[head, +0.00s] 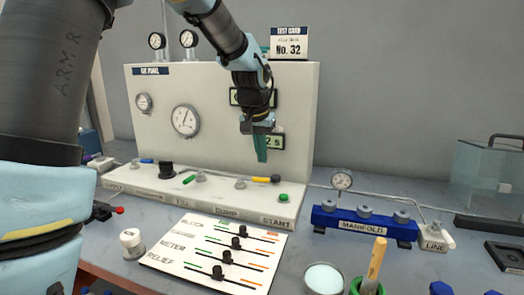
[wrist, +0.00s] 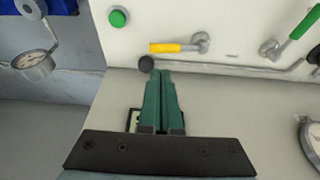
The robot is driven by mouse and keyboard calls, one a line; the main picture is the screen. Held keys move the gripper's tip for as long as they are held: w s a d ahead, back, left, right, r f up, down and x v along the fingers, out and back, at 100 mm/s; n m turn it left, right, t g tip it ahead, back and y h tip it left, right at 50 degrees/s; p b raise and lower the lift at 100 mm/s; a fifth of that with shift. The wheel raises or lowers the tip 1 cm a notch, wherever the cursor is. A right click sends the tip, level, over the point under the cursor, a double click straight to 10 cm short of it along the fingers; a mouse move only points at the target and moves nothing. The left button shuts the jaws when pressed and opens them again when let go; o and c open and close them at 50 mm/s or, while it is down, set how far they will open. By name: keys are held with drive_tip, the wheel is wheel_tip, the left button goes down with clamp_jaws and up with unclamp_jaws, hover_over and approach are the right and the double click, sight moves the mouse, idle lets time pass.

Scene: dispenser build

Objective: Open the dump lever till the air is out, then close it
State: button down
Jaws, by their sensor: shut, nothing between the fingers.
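The dump lever (head: 262,180) has a yellow handle and a dark end, above the DUMP label on the panel's ledge. It points right in the head view, roughly level. In the wrist view the yellow handle (wrist: 166,48) joins a metal valve body, and a dark round knob (wrist: 147,63) shows near my fingertips. My gripper (head: 262,158) has green fingers, shut and empty, pointing down above the lever and apart from it. In the wrist view its fingertips (wrist: 165,75) lie near the knob. A large dial gauge (head: 186,120) is on the panel; its reading is too small to tell.
A green START button (head: 284,198) sits right of the lever. A green-handled valve (head: 194,178) is to its left.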

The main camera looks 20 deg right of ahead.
sight(254, 179)
drive_tip(key=p+x, duration=0.1)
drive_tip(key=x, duration=0.5)
drive_tip(key=shift+w+f, duration=0.1)
drive_tip(key=shift+f, duration=0.3)
